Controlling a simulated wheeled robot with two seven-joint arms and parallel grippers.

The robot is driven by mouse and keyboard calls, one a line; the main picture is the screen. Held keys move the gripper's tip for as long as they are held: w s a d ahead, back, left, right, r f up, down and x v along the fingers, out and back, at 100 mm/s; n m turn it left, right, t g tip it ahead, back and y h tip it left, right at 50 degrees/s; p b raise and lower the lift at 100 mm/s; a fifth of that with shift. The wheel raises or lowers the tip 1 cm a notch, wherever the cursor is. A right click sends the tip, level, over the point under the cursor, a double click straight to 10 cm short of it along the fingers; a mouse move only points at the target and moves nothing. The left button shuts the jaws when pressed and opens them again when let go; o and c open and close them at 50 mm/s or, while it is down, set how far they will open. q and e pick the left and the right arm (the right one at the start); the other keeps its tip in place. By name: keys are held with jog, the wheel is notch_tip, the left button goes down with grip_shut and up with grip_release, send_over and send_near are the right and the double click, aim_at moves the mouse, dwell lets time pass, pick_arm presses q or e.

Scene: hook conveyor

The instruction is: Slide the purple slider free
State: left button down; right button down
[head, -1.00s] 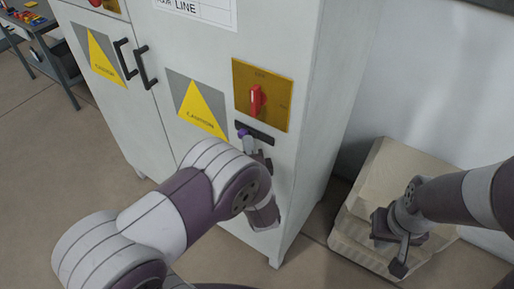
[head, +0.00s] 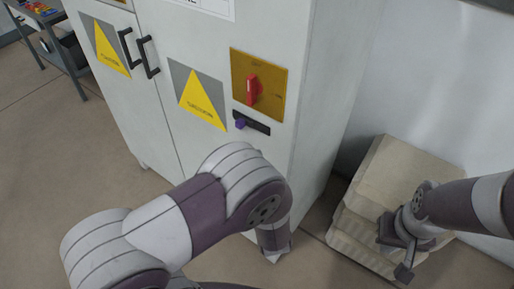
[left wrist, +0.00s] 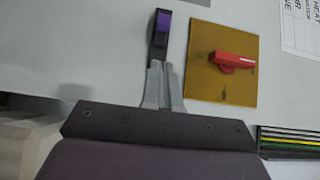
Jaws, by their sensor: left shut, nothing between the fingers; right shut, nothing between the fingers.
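The purple slider (head: 241,123) sits at the left end of a short black track (head: 259,128) on the grey cabinet front, below the red switch. In the left wrist view the purple slider (left wrist: 163,22) is at the upper end of the black track (left wrist: 158,48). My left gripper (left wrist: 161,66) is shut and empty; its tips appear over the track's lower end, apart from the slider. In the head view my left gripper is hidden behind my arm. My right gripper (head: 404,270) is shut and empty, far to the right of the cabinet.
A red rotary switch (head: 252,89) on a yellow plate (head: 272,85) is above the track. Black door handles (head: 148,57) and a caution sign (head: 199,95) are to the left. Beige stacked blocks (head: 378,178) stand right of the cabinet, behind my right gripper.

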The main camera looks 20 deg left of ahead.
pick_arm(q)
jog(key=s+d+f+n+g+h, duration=0.6)
jog(key=s+d+f+g+h, duration=0.25)
jog(key=d+f, duration=0.2)
jog(key=s+a+r+n+g, duration=0.4)
jog(key=s+a+r+g, duration=0.1)
jog(key=s+g, duration=0.2)
jog(key=w+a+r+n, duration=0.1)
jog(key=a+r+n, duration=0.1)
jog(key=a+r, duration=0.4)
jog(key=a+y, duration=0.1)
jog(key=a, duration=0.2)
jog(key=shift+n, duration=0.3)
pick_arm(e)
jog(key=shift+s+d+f, duration=0.1)
jog(key=shift+d+f, duration=0.15)
jog(key=shift+d, duration=0.2)
